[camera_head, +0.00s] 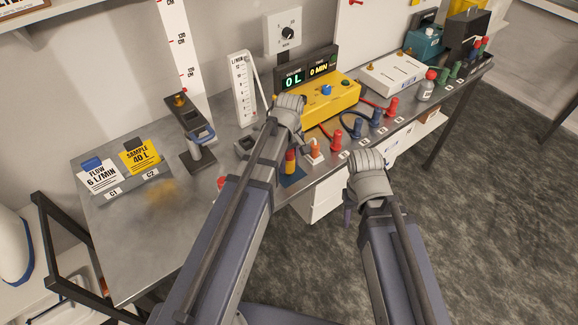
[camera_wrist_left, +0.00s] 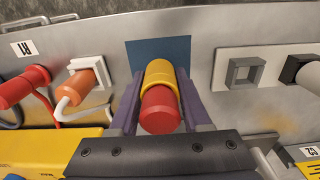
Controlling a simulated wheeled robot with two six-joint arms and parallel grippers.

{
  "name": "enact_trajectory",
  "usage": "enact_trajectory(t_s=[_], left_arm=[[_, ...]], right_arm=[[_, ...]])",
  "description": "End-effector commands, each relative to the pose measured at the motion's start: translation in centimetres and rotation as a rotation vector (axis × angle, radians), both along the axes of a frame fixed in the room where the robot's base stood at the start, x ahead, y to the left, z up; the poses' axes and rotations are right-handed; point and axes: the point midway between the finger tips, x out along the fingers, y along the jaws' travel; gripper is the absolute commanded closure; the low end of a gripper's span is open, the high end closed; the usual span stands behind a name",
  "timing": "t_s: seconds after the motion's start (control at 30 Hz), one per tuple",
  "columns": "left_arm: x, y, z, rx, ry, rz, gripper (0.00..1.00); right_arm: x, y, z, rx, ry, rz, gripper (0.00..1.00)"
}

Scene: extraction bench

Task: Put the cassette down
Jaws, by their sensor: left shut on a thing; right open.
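The cassette (camera_wrist_left: 160,100) is a short cylinder with a red end and a yellow band. My left gripper (camera_wrist_left: 158,92) is shut on it, one purple finger on each side. The red end faces the left wrist camera. The cassette is over a blue square (camera_wrist_left: 142,52) on the bench; I cannot tell whether it touches. In the head view the cassette (camera_head: 290,162) shows beside my left forearm, roughly upright, with the blue square (camera_head: 293,178) below it; the left fingers are mostly hidden there. My right gripper (camera_head: 347,215) is open, off the bench's front edge.
An orange plug in a white holder (camera_head: 314,151) stands close right of the cassette. The yellow pump (camera_head: 325,100) is behind it. An empty grey square holder (camera_wrist_left: 245,71) shows on the cassette's other side. Red and blue plugs line the front edge. The bench's left front (camera_head: 130,255) is clear.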

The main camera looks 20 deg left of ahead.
Motion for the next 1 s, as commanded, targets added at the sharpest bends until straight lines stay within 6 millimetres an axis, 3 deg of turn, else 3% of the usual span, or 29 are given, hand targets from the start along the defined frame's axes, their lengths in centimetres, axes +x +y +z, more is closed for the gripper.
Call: enact_trajectory(t_s=[0.3, 0.33, 0.57, 1.0], left_arm=[[0.0, 0.0, -0.37, 0.0, 0.0, 0.0, 1.0], [0.0, 0.0, -0.18, 0.0, 0.0, 0.0, 0.49], [0.0, 0.0, -0.15, 0.0, 0.0, 0.0, 0.23], [0.0, 0.0, 0.48, 0.0, 0.0, 0.0, 0.23]], right_arm=[[0.0, -0.01, -0.37, 0.0, 0.0, 0.0, 0.5], [0.0, 0.0, -0.18, 0.0, 0.0, 0.0, 0.5], [0.0, 0.0, -0.15, 0.0, 0.0, 0.0, 0.5], [0.0, 0.0, 0.48, 0.0, 0.0, 0.0, 0.5]])
